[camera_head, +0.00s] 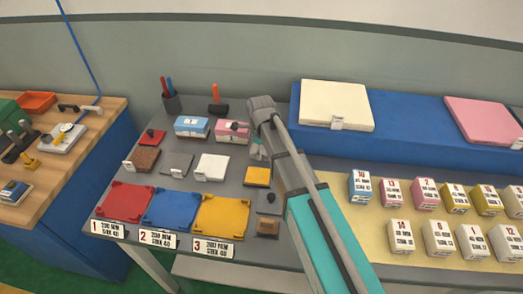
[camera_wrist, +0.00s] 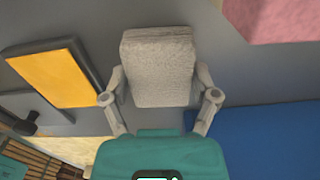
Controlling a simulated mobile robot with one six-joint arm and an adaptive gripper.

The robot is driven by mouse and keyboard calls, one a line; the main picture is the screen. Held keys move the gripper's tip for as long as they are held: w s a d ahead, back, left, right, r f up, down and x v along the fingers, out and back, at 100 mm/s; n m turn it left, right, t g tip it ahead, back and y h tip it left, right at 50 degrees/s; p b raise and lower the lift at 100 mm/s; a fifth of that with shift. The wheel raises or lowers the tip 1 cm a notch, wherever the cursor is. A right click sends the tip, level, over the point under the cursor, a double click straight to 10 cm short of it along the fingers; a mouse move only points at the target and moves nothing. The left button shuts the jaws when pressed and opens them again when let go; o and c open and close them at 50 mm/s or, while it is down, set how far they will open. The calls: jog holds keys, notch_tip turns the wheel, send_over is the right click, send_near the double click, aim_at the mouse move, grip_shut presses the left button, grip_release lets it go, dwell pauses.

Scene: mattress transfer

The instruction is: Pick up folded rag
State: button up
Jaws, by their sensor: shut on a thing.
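The folded rag (camera_wrist: 158,60) is a light grey, speckled, rounded block in the middle of the wrist view. My gripper (camera_wrist: 160,88) has one finger on each side of it and is shut on it. I cannot tell from the wrist view whether the rag touches the table.
A yellow block (camera_head: 257,176) lies close to my gripper, left of the rag in the wrist view (camera_wrist: 58,75). A pink box (camera_head: 233,131) stands nearby. A blue platform (camera_head: 420,128) with cream and pink pads is at right. Red, blue and yellow trays (camera_head: 222,214) lie in front.

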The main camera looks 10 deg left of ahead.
jog(key=shift+r+p, duration=1.35)
jog(key=shift+r, duration=0.05)
jog(key=s+d+r+p, duration=0.8)
jog(key=s+r+p, duration=0.2)
jog(key=s, duration=0.1)
jog(key=shift+d, duration=0.4)
jog(key=o, duration=0.3)
jog(key=c, duration=0.4)
